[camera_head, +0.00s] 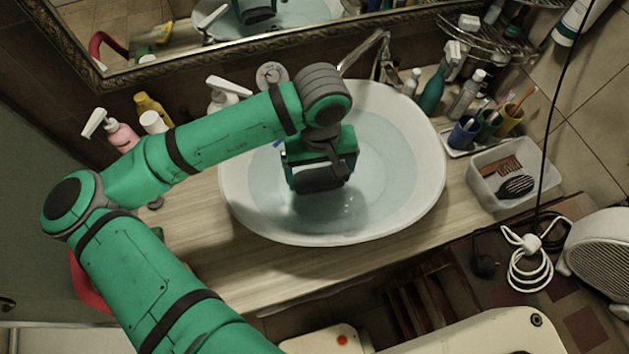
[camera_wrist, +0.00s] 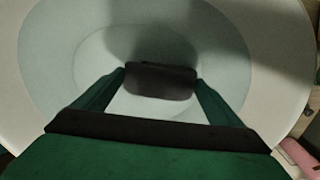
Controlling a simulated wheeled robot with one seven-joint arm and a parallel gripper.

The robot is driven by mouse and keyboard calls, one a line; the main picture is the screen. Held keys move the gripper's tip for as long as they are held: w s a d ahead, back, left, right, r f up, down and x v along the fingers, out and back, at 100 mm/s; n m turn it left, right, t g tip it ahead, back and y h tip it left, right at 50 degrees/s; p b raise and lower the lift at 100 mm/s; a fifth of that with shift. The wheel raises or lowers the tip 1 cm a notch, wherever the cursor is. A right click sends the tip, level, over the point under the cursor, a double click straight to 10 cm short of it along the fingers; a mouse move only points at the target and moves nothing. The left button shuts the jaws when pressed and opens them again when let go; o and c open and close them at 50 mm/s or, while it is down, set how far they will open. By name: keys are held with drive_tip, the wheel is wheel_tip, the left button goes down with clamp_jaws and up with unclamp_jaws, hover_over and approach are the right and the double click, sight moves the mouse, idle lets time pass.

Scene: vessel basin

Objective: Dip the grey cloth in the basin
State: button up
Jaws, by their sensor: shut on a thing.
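The white oval basin (camera_head: 432,170) sits on the wooden counter and holds clear, pale blue water (camera_head: 385,185). My gripper (camera_wrist: 160,78) is over the water inside the basin's rim, pointing down. In the wrist view its two green fingers are shut on a dark grey, folded-looking thing, which I take as the grey cloth (camera_wrist: 160,82). A soft shadow lies on the basin floor around it. In the head view my wrist and hand hide most of the cloth, so I cannot tell whether it touches the water.
A faucet (camera_head: 380,60) stands behind the basin. Bottles and toothbrush cups (camera_head: 465,133) stand at right, near a clear tray (camera_head: 487,190) with brushes. Pump bottles (camera_head: 122,133) stand at left. The counter's front strip (camera_head: 270,270) is mostly bare. A mirror (camera_head: 180,25) hangs behind.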

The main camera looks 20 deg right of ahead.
sight(319, 177)
wheel_tip(319, 177, up, 10)
idle(1.1)
idle(0.9)
wheel_tip(319, 177, up, 3)
idle(0.5)
drive_tip(key=shift+w, duration=0.1)
